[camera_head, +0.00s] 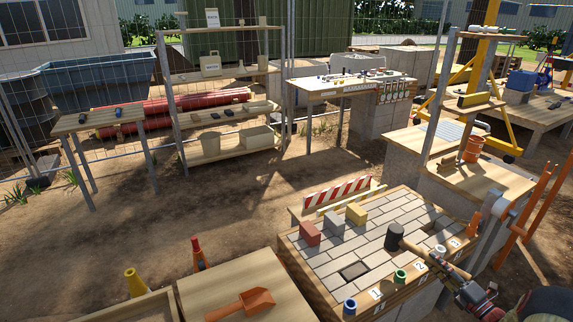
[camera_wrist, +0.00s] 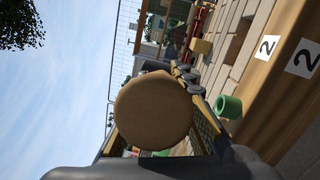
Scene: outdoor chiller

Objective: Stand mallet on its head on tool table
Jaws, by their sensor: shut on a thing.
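The mallet (camera_head: 394,237) has a dark, blocky head and a pale handle. In the head view it is held above the paving-block bench, its head pointing left and its handle running down right to my gripper (camera_head: 455,272). My gripper is shut on the handle. In the wrist view a round tan wooden end (camera_wrist: 152,110), seemingly the handle's butt, fills the middle between the fingers; the mallet head is hidden behind it. A wooden table (camera_head: 247,285) with an orange scoop (camera_head: 240,304) is at the lower left. I cannot tell which table is the tool table.
Red, grey and yellow blocks (camera_head: 356,213) stand on the paved bench (camera_head: 375,247). Blue and green cups (camera_head: 400,276) line its numbered front edge. A small table (camera_head: 72,122) with tools stands far left, another tool-laden table (camera_head: 345,86) at the back. Open dirt ground lies between.

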